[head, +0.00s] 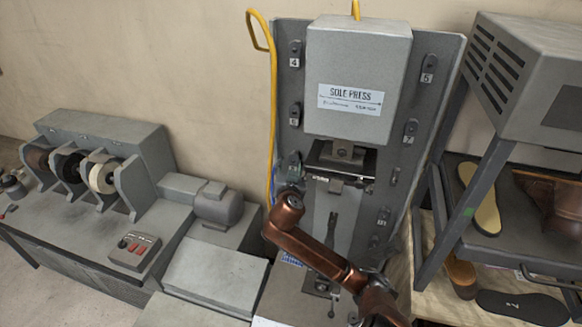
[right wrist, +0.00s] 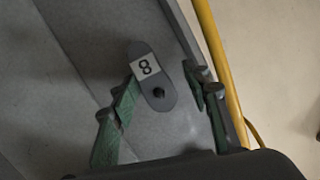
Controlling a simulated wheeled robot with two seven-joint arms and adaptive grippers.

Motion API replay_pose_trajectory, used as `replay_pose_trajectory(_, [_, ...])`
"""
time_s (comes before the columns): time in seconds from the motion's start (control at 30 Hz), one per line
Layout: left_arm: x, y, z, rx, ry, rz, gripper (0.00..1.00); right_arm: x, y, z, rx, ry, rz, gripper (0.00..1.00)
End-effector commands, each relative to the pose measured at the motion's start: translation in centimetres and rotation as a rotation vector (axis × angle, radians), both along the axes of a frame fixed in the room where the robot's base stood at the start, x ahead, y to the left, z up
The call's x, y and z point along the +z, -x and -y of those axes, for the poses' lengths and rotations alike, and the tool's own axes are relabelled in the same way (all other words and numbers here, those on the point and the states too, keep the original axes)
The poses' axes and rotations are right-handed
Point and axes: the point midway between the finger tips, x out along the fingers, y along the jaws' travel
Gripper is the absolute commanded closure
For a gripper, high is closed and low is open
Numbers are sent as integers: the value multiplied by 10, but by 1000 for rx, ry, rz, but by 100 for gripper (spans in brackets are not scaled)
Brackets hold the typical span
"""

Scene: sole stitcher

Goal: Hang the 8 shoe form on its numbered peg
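My right gripper (head: 291,168) is at the left edge of the grey peg board, beside the sole press. In the right wrist view its green-padded fingers (right wrist: 163,100) are apart, with nothing held between them. A dark oval peg plate (right wrist: 143,53) with a white label reading 8 shows between the fingers. Its black peg (right wrist: 160,93) is bare; no form hangs on it. I cannot make out a shoe form marked 8 in either view. A brown, form-like piece (head: 460,275) stands on the lower right shelf; no number on it is legible. My left gripper is out of view.
The sole press (head: 357,75) juts out from the board. Numbered pegs 4 (head: 295,55), 6 (head: 294,114), 5 (head: 428,67) and 7 (head: 410,131) flank it. A yellow hose (head: 270,100) runs close along the left edge. A grinding machine (head: 105,160) stands left.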

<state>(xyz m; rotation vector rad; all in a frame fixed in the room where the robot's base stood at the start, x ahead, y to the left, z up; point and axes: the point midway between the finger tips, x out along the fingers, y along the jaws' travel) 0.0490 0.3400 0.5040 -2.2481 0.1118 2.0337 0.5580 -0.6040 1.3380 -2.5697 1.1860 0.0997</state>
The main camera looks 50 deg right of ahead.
Motion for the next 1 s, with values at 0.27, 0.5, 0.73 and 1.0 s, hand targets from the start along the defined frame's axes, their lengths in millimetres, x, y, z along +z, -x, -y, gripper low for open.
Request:
replay_pose_trajectory(0.27, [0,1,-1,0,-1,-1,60,-3,1,1,-4,-3,-5,52])
replay_pose_trajectory(0.5, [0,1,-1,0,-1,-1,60,1,13,-15,-1,-4,-2,52])
replay_pose_trajectory(0.73, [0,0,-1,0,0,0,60,11,45,-50,1,-7,1,52])
replay_pose_trajectory(1.0, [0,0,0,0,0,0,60,20,73,-81,-1,-4,-1,52])
